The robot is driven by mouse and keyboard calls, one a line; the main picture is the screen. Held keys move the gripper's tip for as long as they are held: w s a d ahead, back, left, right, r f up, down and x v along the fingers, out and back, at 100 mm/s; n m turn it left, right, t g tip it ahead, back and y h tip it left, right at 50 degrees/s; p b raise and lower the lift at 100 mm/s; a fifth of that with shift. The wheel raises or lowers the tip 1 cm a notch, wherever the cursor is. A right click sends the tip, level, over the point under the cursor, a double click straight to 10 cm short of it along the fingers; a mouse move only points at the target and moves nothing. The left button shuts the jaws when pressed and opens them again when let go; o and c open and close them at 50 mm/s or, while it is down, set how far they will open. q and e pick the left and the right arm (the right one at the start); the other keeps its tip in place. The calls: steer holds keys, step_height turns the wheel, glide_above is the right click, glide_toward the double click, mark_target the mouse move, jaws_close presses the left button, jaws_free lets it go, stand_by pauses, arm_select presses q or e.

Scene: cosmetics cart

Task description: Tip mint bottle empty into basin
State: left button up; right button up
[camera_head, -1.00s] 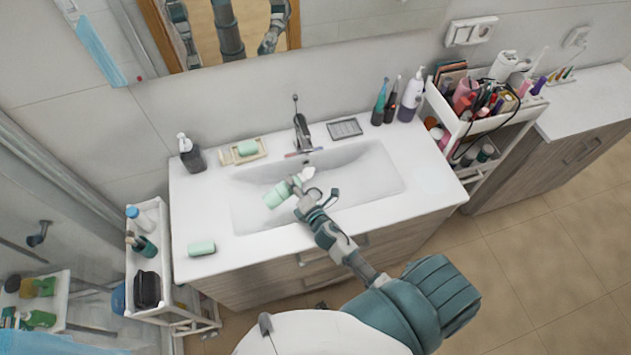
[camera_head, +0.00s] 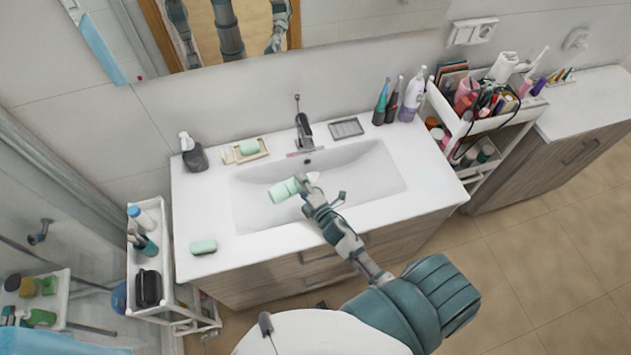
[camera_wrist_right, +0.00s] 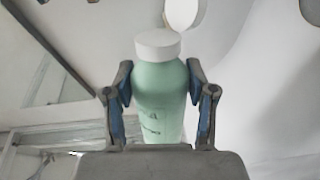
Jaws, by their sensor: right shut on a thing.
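The mint bottle (camera_head: 285,191) is held over the white basin (camera_head: 375,172), tilted well over on its side. In the right wrist view the bottle (camera_wrist_right: 160,92) stands between both fingers, with a white top on its far end. My right gripper (camera_head: 309,193) is shut on the bottle's body, and it also shows in the right wrist view (camera_wrist_right: 160,105). I cannot tell whether anything is flowing out. My left gripper is not in view.
The tap (camera_head: 302,125) stands behind the basin. A soap dispenser (camera_head: 193,153), a soap dish (camera_head: 245,151) and a mint soap bar (camera_head: 203,247) are on the left of the counter. Several upright bottles and a full cart (camera_head: 490,110) are at right.

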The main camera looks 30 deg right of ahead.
steer(key=shift+d, duration=0.2)
steer(key=shift+d+m, duration=0.3)
steer(key=shift+d, duration=0.1)
steer(key=shift+d+r+p, duration=0.1)
steer(key=shift+d+p, duration=0.1)
steer(key=shift+p, duration=0.25)
steer(key=shift+a+m, duration=0.15)
steer(key=shift+m, duration=0.15)
steer(key=shift+a+r, duration=0.2)
steer(key=shift+a, duration=0.05)
steer(key=shift+m+p, duration=0.3)
steer(key=shift+d+r+m, duration=0.1)
steer(key=shift+m, duration=0.2)
steer(key=shift+d+p, duration=0.15)
steer(key=shift+p, duration=0.15)
steer(key=shift+d+r+m+p, duration=0.15)
steer(key=shift+d+m+p, duration=0.2)
steer(key=shift+m, duration=0.25)
steer(key=shift+a+y, duration=0.2)
steer(key=shift+y, duration=0.1)
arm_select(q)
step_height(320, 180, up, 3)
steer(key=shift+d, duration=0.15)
arm_select(e)
steer(key=shift+a, duration=0.1)
